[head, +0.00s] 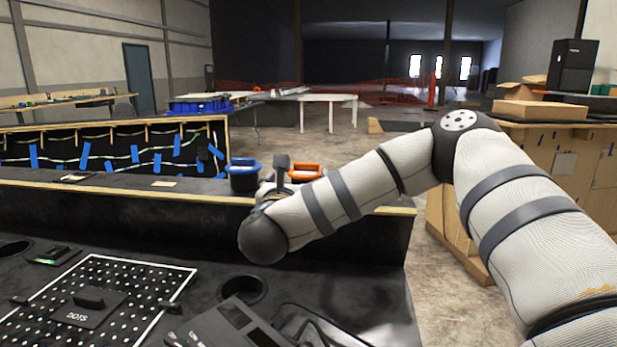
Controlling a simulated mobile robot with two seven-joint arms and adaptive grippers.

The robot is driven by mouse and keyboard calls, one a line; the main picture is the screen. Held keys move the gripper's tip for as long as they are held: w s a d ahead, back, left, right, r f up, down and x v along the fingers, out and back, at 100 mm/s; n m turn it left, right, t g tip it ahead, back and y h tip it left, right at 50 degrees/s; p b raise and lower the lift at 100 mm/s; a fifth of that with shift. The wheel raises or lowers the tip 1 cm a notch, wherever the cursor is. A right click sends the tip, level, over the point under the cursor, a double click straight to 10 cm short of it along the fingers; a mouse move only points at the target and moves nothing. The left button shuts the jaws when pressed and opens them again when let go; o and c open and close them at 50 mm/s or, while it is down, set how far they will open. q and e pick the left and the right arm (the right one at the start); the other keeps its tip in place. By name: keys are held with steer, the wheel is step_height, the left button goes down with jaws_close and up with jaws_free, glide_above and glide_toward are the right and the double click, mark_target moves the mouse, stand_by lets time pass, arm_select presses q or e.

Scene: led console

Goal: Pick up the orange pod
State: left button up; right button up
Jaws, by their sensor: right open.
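The orange pod (306,168) stands on the raised ledge at the back of the console, in the middle of the head view. Its orange top shows, while my right arm hides most of its lower part. My right gripper (281,167) is just left of the orange pod, partly hidden behind my own wrist. It is open, and I see nothing held in it. I cannot tell whether it touches the pod. My left gripper is out of view.
A blue pod (244,176) stands on the ledge (120,189) close to the left of my right gripper. In front lies the black console with a white-dotted panel (135,312), a round hole (244,289) and a dark box (228,325). Cardboard boxes (540,105) are at right.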

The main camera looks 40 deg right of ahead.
mark_target(306, 167)
steer(key=x, duration=0.9)
steer(key=shift+w+d+f, duration=0.1)
steer(key=shift+d, duration=0.3)
steer(key=c, duration=1.2)
steer(key=shift+c, duration=0.2)
